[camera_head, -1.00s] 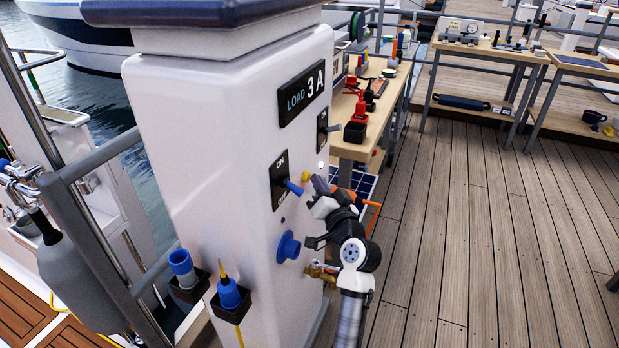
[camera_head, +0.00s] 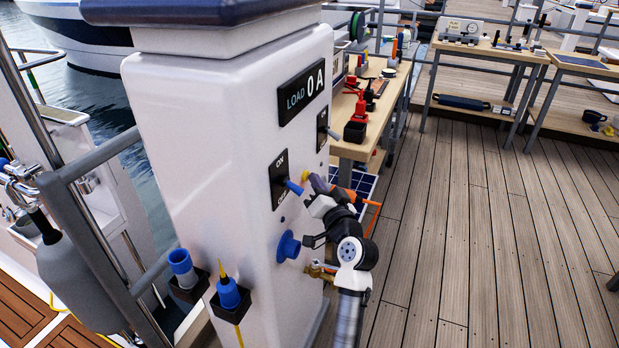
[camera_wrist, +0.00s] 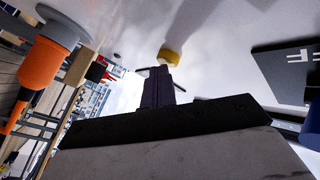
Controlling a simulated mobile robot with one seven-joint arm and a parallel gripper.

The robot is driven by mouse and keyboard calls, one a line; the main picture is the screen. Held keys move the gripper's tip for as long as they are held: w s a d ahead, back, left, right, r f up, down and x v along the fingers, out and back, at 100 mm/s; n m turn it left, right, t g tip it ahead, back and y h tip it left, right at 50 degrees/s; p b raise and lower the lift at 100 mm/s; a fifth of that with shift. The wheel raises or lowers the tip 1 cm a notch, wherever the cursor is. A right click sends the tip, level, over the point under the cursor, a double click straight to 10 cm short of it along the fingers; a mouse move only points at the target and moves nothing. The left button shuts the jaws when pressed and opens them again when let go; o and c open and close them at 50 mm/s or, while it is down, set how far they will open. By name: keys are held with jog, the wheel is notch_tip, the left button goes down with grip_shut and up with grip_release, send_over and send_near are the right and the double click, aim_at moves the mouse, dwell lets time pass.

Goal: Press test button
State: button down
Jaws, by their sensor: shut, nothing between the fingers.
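A small yellow button (camera_head: 305,176) sits on the white pedestal's front face, right of the ON/OFF switch plate. It also shows in the wrist view (camera_wrist: 169,56). My gripper (camera_head: 318,184) is shut and empty, its dark fingertips at the yellow button. In the wrist view the fingertips (camera_wrist: 160,74) meet the button's lower edge; whether they press it in I cannot tell. The display (camera_head: 302,94) on the pedestal reads LOAD 0 A. The switch plate (camera_head: 280,178) has a blue lever (camera_head: 294,188).
A blue round socket (camera_head: 288,246) is below the switch, close to my arm. A second switch (camera_head: 322,130) is higher up. An orange plug (camera_wrist: 40,66) is on the left in the wrist view. Blue connectors (camera_head: 182,266) sit in holders. Open deck lies to the right.

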jog(key=shift+s+d, duration=0.1)
jog(key=shift+d, duration=0.05)
jog(key=s+d+b, duration=0.2)
jog(key=d, duration=0.3)
jog(key=shift+d, duration=0.4)
dwell(0.7)
